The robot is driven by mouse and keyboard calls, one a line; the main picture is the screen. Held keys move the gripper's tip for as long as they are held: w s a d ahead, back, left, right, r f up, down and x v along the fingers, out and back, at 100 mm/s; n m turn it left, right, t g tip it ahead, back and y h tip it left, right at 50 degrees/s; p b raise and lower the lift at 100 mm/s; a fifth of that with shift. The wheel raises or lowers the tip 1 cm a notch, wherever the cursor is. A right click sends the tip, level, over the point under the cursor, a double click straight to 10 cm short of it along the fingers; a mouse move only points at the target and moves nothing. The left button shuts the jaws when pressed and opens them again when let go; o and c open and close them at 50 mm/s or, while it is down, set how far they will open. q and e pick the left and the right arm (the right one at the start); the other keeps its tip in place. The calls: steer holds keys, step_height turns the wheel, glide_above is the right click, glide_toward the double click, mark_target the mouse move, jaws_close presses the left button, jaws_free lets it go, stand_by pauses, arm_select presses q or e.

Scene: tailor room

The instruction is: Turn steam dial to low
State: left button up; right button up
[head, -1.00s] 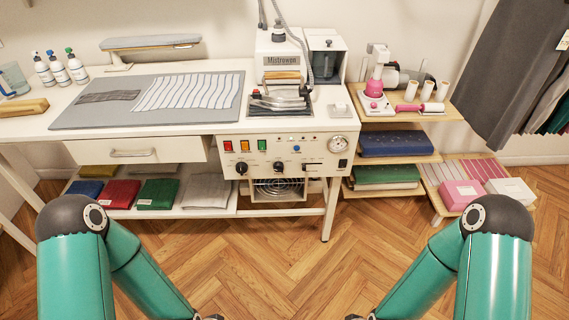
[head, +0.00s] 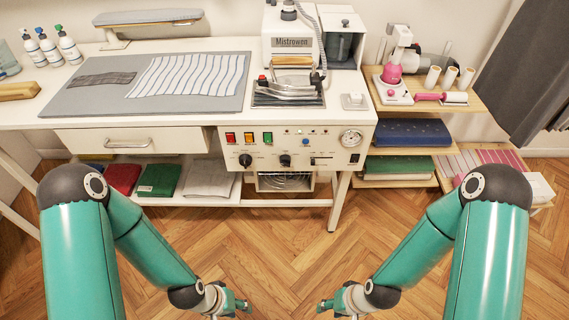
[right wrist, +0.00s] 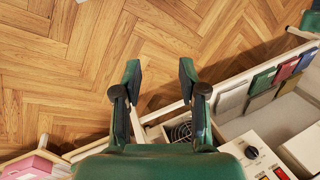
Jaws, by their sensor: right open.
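The white control panel (head: 300,148) of the steam station has two black dials, a left dial (head: 245,160) and a middle dial (head: 285,160). Their labels are too small to read, so I cannot tell which is the steam dial. A dial (right wrist: 251,152) also shows at the lower right in the right wrist view. My left gripper (head: 238,304) is low in front of the table, apart from the panel; its jaws are too small to judge. My right gripper (head: 326,306) is low too, apart from the panel. In the right wrist view its fingers (right wrist: 160,75) are spread and empty.
Coloured buttons (head: 248,138) and a round gauge (head: 351,138) share the panel. An iron (head: 290,88) rests above it on the table. A drawer (head: 135,141) is left of the panel and shelves (head: 408,132) stand right. The floor (head: 280,240) before the table is clear.

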steer(key=shift+o, duration=2.4)
steer(key=w+f+t+b, duration=0.3)
steer(key=w+f+b, duration=0.2)
steer(key=w+b, duration=0.2)
steer(key=shift+w+a+f+n+h, duration=0.15)
steer(key=shift+w+a+n+h, duration=0.2)
steer(key=shift+w, duration=0.3)
steer(key=n+t+h+b, duration=0.1)
steer(key=t+h+b, duration=0.2)
steer(key=t+b, duration=1.7)
glide_toward(285, 165)
steer(key=w+r+g+b, duration=0.1)
steer(key=w+g+b, duration=0.1)
steer(key=w, duration=0.1)
steer(key=w+r+g+b, duration=0.1)
steer(key=w+r+b, duration=0.1)
steer(key=w+b, duration=0.1)
steer(key=w+r+g+b, duration=0.1)
steer(key=w+g+b, duration=0.1)
steer(key=b, duration=0.1)
steer(key=shift+w+r+g, duration=0.25)
steer(key=shift+w+g, duration=0.05)
steer(key=shift+w, duration=0.1)
